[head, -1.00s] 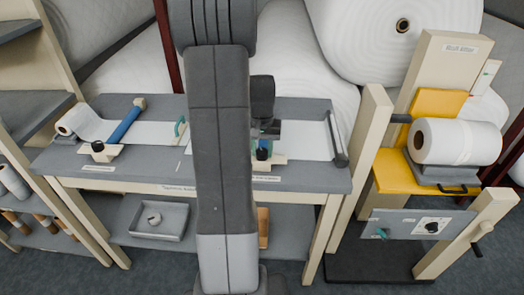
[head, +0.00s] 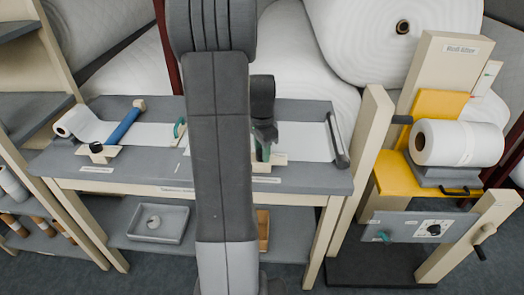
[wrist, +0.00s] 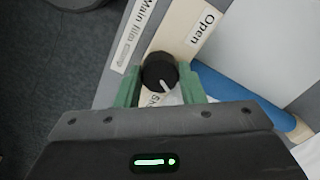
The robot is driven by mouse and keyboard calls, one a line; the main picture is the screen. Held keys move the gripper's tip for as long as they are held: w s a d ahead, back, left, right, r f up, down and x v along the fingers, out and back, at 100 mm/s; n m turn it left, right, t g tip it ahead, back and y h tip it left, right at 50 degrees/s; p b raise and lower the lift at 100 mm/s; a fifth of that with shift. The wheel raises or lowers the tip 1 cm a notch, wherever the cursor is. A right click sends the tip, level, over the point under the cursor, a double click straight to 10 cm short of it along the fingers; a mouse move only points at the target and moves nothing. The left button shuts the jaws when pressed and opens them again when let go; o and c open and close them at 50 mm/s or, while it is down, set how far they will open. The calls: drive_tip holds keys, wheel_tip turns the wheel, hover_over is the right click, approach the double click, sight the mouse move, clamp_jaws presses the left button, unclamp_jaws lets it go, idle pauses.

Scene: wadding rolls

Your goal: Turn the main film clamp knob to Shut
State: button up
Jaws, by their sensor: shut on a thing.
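The main film clamp knob (wrist: 159,72) is black and round with a white pointer line, and shows in the wrist view. Its pointer faces down and right in that view, near a partly hidden label starting "Sh". The "Open" label (wrist: 203,28) is to the upper right, and the "Main film" label (wrist: 137,30) is to the upper left. My gripper (wrist: 163,78) has its green fingers on both sides of the knob, shut on it. In the head view my gripper (head: 264,148) is at the right clamp block on the table, and it hides the knob.
A blue bar (wrist: 270,118) lies close to the right finger in the wrist view. Another black knob (head: 97,148) is on the table's left clamp. A panel (head: 410,227) with a dial stands at the right. My arm hides the table's middle.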

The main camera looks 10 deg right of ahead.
drive_tip(key=m, duration=0.3)
drive_tip(key=shift+w+m, duration=0.1)
drive_tip(key=shift+m, duration=0.2)
drive_tip(key=shift+r+m, duration=0.1)
drive_tip(key=shift+m, duration=1.8)
drive_tip(key=o, duration=1)
wheel_tip(320, 180, up, 14)
drive_tip(key=b, duration=0.1)
drive_tip(key=shift+f, duration=0.2)
